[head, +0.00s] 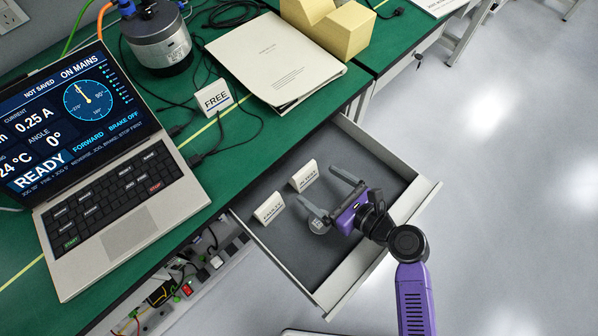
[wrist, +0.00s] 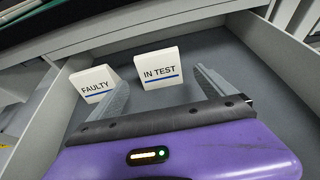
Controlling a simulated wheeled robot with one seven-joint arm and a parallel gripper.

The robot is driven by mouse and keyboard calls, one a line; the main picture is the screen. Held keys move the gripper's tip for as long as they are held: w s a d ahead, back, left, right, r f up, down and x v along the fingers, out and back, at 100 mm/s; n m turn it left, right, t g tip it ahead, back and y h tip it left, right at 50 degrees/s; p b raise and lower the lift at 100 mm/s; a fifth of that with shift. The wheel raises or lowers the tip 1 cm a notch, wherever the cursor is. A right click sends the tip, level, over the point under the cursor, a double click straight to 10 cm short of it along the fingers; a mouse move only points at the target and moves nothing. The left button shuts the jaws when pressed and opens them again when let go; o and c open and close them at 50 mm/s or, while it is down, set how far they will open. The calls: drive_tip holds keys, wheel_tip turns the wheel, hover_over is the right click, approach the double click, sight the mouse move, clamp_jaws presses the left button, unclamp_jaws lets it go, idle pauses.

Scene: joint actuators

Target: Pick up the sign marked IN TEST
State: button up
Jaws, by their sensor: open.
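The sign marked IN TEST (wrist: 161,69) is a small white block with black letters and a blue line. It stands in the open drawer, and in the head view it is the upper of two signs (head: 303,176). My gripper (head: 321,194) is over the drawer with its fingers spread and nothing between the tips. In the wrist view the fingers of my gripper (wrist: 160,84) point toward the sign, one on either side of it. The left fingertip is close to the sign marked FAULTY (wrist: 95,83). Whether a finger touches either sign I cannot tell.
The drawer (head: 407,213) has raised walls around the signs. On the green bench (head: 226,148) above stand a laptop (head: 110,202), a sign marked FREE (head: 213,97), a booklet (head: 283,64), a round actuator (head: 158,38) and loose cables. The floor at right is clear.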

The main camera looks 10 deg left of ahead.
sight(308, 177)
drive_tip(key=b+x, duration=0.1)
drive_tip(key=x, duration=0.6)
drive_tip(key=shift+w+a, duration=0.15)
drive_tip(key=shift+a, duration=0.05)
drive_tip(key=shift+c, duration=0.4)
drive_tip(key=c, duration=1.4)
drive_tip(key=shift+o, duration=0.2)
drive_tip(key=shift+r, duration=0.15)
